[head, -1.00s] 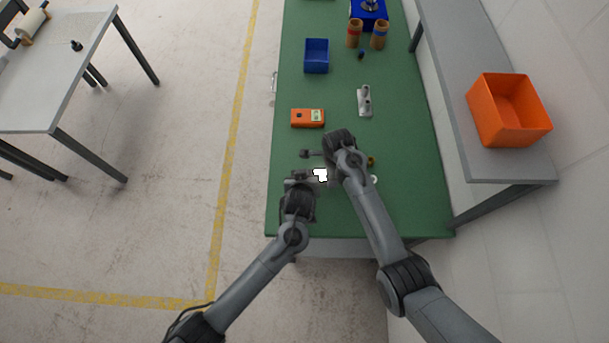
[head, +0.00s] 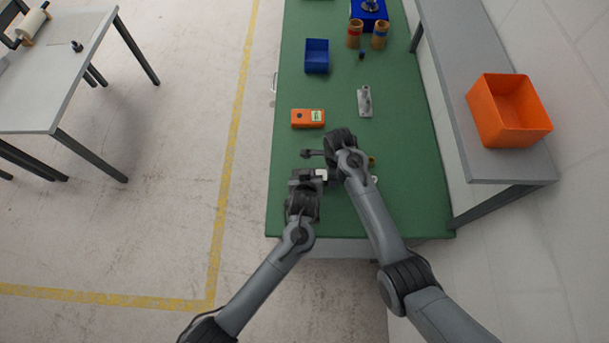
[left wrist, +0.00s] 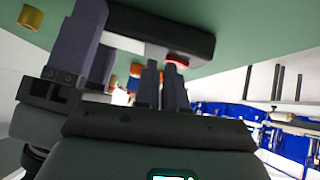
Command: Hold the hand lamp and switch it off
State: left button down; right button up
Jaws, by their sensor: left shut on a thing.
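The hand lamp (head: 321,175) shows as a small dull white and grey patch between my two grippers, low over the near end of the green bench. My left gripper (head: 308,178) is at it and shut on it, partly hiding it. In the left wrist view, my left gripper's narrow fingers (left wrist: 162,72) are close together beside a red round part, under a dark bar (left wrist: 165,30) that looks like the lamp's body.
An orange box-shaped device (head: 308,118), a grey metal part (head: 365,101) and a blue bin (head: 317,56) stand farther along the green bench (head: 410,150). A grey shelf with an orange crate (head: 508,110) runs along the right.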

pick_arm(q)
jog(key=shift+s+a+f, duration=0.15)
jog(key=shift+a+f, duration=0.05)
jog(key=shift+f, duration=0.2)
jog(key=shift+s+a+f, duration=0.15)
jog(key=shift+f, duration=0.25)
pick_arm(e)
jog(key=shift+s+a+f, duration=0.15)
jog(key=shift+s+a, duration=0.05)
jog(key=shift+a, duration=0.15)
pick_arm(q)
jog(key=shift+a, duration=0.65)
pick_arm(e)
jog(key=shift+d, duration=0.1)
pick_arm(q)
jog(key=shift+a+r, duration=0.1)
pick_arm(e)
jog(key=shift+d, duration=0.15)
pick_arm(q)
jog(key=shift+w+r, duration=0.1)
jog(key=shift+r, duration=0.2)
jog(key=r, duration=0.2)
jog(key=d+r, duration=0.1)
jog(key=r, duration=0.1)
jog(key=shift+d, duration=0.1)
jog(key=d+v, duration=0.2)
jog(key=v, duration=0.8)
jog(key=shift+r, duration=0.3)
